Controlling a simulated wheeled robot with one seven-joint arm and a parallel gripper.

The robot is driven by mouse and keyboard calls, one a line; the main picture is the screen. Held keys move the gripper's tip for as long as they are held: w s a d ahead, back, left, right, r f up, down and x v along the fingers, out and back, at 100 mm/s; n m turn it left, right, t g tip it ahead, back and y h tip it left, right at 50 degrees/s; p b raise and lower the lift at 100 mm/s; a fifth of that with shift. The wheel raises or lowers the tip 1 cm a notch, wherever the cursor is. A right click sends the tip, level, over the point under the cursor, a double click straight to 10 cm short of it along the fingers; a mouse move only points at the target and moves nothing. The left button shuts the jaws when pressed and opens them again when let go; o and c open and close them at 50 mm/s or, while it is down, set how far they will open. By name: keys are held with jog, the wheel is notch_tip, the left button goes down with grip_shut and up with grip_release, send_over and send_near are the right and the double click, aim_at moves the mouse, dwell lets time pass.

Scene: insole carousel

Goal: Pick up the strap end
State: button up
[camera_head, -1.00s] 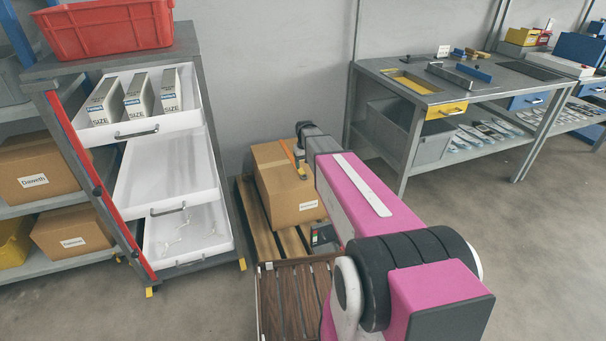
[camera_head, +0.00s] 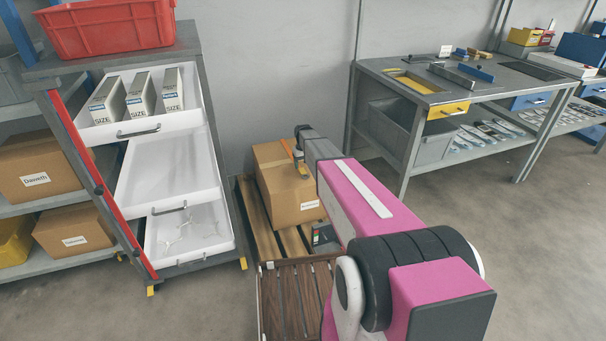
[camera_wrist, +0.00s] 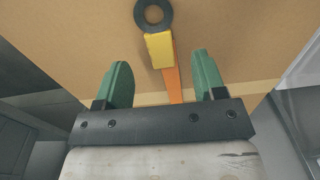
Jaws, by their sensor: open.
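An orange strap (camera_wrist: 173,80) with a yellow end piece (camera_wrist: 160,49) runs over the cardboard box (camera_wrist: 70,45). A black ring (camera_wrist: 153,14) sits at the top of the yellow piece. My gripper (camera_wrist: 160,60) is open, with one green finger on each side of the strap and the lower part of the yellow piece. Nothing is clamped; whether the fingers touch the box cannot be told.
The box stands on a wooden pallet (camera_head: 250,215). A small dark device (camera_head: 324,236) sits in front of it. A rack with open white drawers (camera_head: 160,185) stands to the left, a grey workbench (camera_head: 385,70) to the right. The floor at right is clear.

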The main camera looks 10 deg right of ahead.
aim_at(303, 172)
notch_tip(303, 172, down, 4)
jog(key=shift+f, duration=0.2)
jog(key=c, duration=1)
jog(key=shift+r, duration=0.1)
